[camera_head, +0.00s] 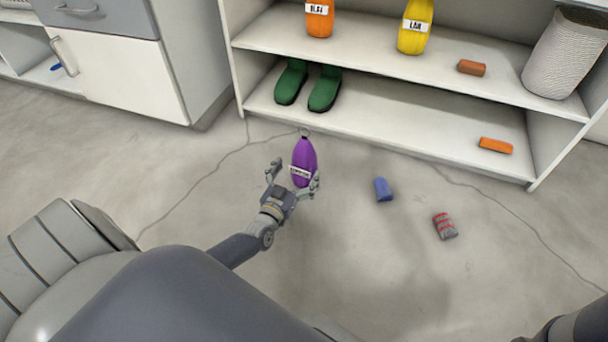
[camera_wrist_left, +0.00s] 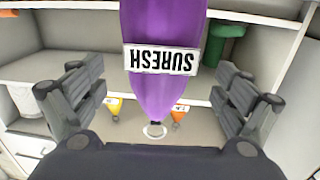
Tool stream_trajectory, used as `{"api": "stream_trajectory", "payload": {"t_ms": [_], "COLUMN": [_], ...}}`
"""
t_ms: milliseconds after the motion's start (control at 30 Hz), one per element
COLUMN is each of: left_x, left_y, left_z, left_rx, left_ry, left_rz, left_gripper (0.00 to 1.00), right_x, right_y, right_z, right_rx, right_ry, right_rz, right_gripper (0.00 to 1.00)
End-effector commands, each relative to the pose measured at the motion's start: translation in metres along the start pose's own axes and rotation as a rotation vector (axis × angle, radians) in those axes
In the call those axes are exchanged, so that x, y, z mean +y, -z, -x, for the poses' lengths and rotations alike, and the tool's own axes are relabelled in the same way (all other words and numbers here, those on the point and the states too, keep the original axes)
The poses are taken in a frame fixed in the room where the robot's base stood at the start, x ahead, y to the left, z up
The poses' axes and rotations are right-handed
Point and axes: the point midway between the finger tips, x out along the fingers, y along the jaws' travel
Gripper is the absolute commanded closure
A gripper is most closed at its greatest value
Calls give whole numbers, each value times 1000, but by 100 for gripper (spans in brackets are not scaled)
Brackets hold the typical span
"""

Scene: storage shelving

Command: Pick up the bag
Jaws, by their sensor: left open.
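A purple bag (camera_head: 304,155) with a white name label and a small ring at its end shows in front of the low shelf. In the left wrist view the purple bag (camera_wrist_left: 163,95) fills the middle, and its label reads SURESH upside down. My left gripper (camera_head: 293,174) is open, with its fingers on either side of the bag. In the left wrist view the fingers of the left gripper (camera_wrist_left: 158,98) stand apart with gaps to the bag. I cannot tell whether the bag touches the floor. My right gripper is not in view.
The shelf unit (camera_head: 400,122) holds an orange bag (camera_head: 320,20), a yellow bag (camera_head: 414,32), green shoes (camera_head: 308,86) and a woven basket (camera_head: 565,55). A blue object (camera_head: 383,190) and a grey-red object (camera_head: 445,226) lie on the floor to the right. The floor left of the gripper is clear.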

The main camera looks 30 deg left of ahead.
Motion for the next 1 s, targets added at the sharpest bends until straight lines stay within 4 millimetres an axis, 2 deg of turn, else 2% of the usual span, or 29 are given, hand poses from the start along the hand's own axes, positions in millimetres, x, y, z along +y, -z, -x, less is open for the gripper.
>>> {"api": "stream_trajectory", "payload": {"t_ms": [333,500,733,767,1000], "left_x": [0,0,0,0,0], "left_y": [-7,-5,-3,-3,-3], "left_z": [-38,-48,-49,-49,-49], "left_rx": [5,2,2,2,2], "left_ry": [1,0,0,0,0], "left_rz": [1,0,0,0,0], "left_gripper": [7,7,7,9,64], "right_x": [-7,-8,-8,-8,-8], "right_y": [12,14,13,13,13], "right_z": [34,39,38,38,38], "right_rx": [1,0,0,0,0], "right_ry": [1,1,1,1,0], "right_rz": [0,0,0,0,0], "right_gripper": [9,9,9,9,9]}}
